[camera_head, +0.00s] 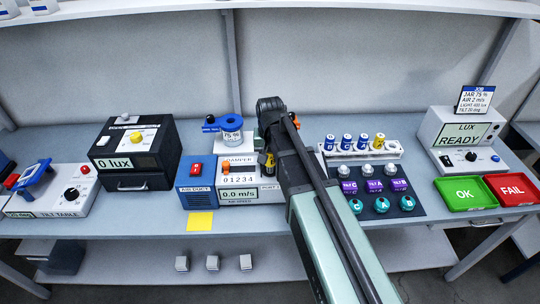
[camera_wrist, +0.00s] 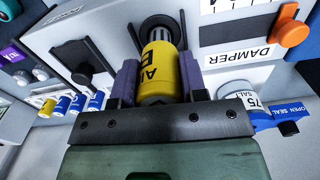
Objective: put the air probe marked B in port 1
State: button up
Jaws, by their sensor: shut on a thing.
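My gripper (camera_wrist: 158,88) is shut on a yellow air probe (camera_wrist: 155,68). Its dark lettering is partly hidden; a letter that looks like B shows. The probe's metal end points at a black ring port (camera_wrist: 160,24) on the white face of the air duct unit. The end lines up with the ring, but I cannot tell how far in it sits. In the head view my gripper (camera_head: 268,150) is over the right part of the air duct unit (camera_head: 238,193), and a bit of the yellow probe (camera_head: 268,162) shows.
The orange damper slider (camera_wrist: 292,30) and a jar (camera_wrist: 238,92) with a blue ring are close to my gripper. A rack (camera_head: 360,150) with blue and yellow probes and a dark mat (camera_head: 408,208) with knobbed probes stand to the right.

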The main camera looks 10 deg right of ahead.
jog(key=shift+f+b, duration=1.75)
dwell(2.1)
jog(key=o, duration=1.3)
jog(key=shift+r, duration=0.1)
notch_tip(320, 180, up, 8)
jog(key=p, duration=0.8)
jog(key=s+f+n+b, duration=0.1)
jog(key=s+f+b, duration=0.1)
jog(key=s, duration=0.3)
jog(key=s+f+n+b, duration=0.1)
jog(key=s+f+b, duration=0.1)
jog(key=s, duration=0.3)
jog(key=s+f+n+b, duration=0.1)
jog(key=s+f+b, duration=0.1)
jog(key=s, duration=0.3)
jog(key=shift+s+f, duration=0.2)
jog(key=shift+s, duration=0.05)
